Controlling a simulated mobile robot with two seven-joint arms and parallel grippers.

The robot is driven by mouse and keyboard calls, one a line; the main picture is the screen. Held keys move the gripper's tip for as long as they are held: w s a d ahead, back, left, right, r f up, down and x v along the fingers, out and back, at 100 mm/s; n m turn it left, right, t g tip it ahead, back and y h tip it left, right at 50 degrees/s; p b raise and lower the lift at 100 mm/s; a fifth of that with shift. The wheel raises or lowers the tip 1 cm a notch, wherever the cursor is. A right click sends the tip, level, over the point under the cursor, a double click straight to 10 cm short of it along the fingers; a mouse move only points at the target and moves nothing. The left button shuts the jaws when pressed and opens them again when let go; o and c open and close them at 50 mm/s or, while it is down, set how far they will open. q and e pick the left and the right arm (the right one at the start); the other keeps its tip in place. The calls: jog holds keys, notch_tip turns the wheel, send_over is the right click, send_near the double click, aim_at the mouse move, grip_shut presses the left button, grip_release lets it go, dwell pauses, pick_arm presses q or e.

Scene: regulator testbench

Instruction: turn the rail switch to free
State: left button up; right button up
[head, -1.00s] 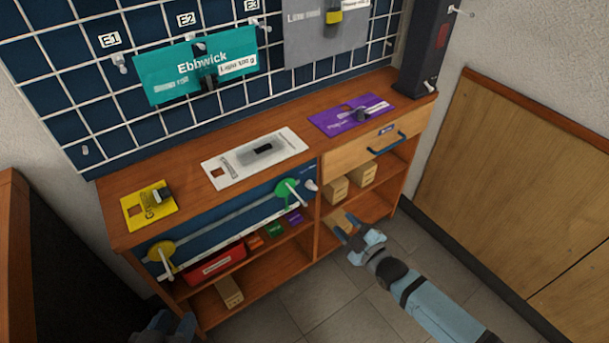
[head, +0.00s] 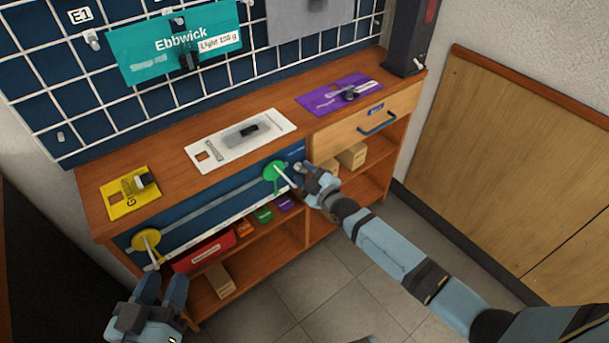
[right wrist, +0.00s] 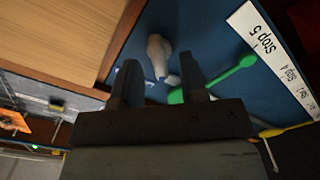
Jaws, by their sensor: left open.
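The rail switch appears to be the small white lever (head: 299,167) at the right end of the blue rail panel (head: 205,212). In the right wrist view the white lever (right wrist: 157,55) stands on the blue panel, beyond the gap between my fingers. A small blue label lies partly behind one finger. My right gripper (head: 311,171) is open, close in front of the lever; I cannot tell whether it touches. Its open fingers also show in the right wrist view (right wrist: 160,78). My left gripper (head: 164,277) is open and empty, below the panel's left end.
A yellow slider (head: 146,240) is at the rail's left end. A drawer (head: 350,138) with a blue handle is to the right. Shelves below hold a red box (head: 204,250) and cartons.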

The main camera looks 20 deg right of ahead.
jog(key=shift+w, duration=0.15)
jog(key=shift+c, duration=0.2)
grip_shut()
